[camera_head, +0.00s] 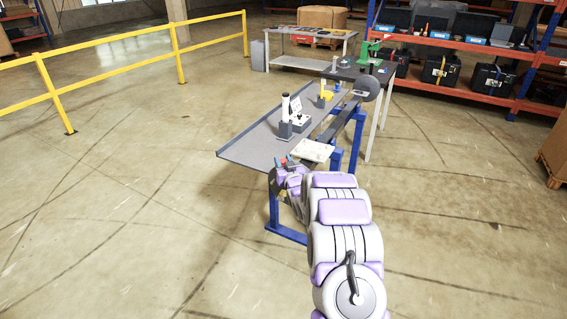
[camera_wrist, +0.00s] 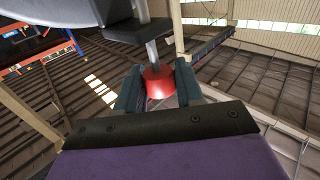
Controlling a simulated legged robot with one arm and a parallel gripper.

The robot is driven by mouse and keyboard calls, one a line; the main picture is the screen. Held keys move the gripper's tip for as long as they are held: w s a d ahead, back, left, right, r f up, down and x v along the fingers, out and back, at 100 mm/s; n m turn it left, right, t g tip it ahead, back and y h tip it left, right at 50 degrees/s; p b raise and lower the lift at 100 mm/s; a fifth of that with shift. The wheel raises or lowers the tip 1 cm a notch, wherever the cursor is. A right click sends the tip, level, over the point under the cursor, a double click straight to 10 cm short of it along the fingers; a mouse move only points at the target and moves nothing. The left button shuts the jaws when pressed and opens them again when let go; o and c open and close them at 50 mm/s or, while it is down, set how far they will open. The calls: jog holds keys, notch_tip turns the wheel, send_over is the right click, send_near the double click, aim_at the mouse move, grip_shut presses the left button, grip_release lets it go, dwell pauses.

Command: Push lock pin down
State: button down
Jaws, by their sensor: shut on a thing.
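A red cone-shaped knob (camera_wrist: 158,84) on a grey metal rod (camera_wrist: 152,52) shows in the wrist view; I take it for the lock pin. My gripper (camera_wrist: 158,92) has its dark teal fingers on both sides of the red knob and is shut on it. The rod runs from the knob into a dark block (camera_wrist: 136,31). In the head view my gripper (camera_head: 286,163) is at the near edge of the grey workbench (camera_head: 245,151), with a small bit of red at its tip. My arm hides part of the bench's near end, and the pin's seat is not clear.
On the bench stand a white post in a dark base (camera_head: 285,128), a grey box (camera_head: 299,122) and a yellow item (camera_head: 326,96). A cream panel (camera_head: 312,150) lies beside my gripper. Yellow railing (camera_head: 120,65) and shelves (camera_head: 455,65) are farther off. The floor at left is clear.

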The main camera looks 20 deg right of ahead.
jog(key=shift+f+p, duration=0.3)
jog(key=shift+f, duration=1.1)
jog(key=c, duration=0.8)
grip_release()
jog(key=shift+s, duration=0.1)
jog(key=s+p, duration=0.1)
jog(key=s, duration=0.4)
jog(key=s+a, duration=0.1)
jog(key=s, duration=0.5)
jog(key=s+a+p, duration=0.1)
jog(key=s, duration=0.5)
jog(key=shift+p, duration=0.35)
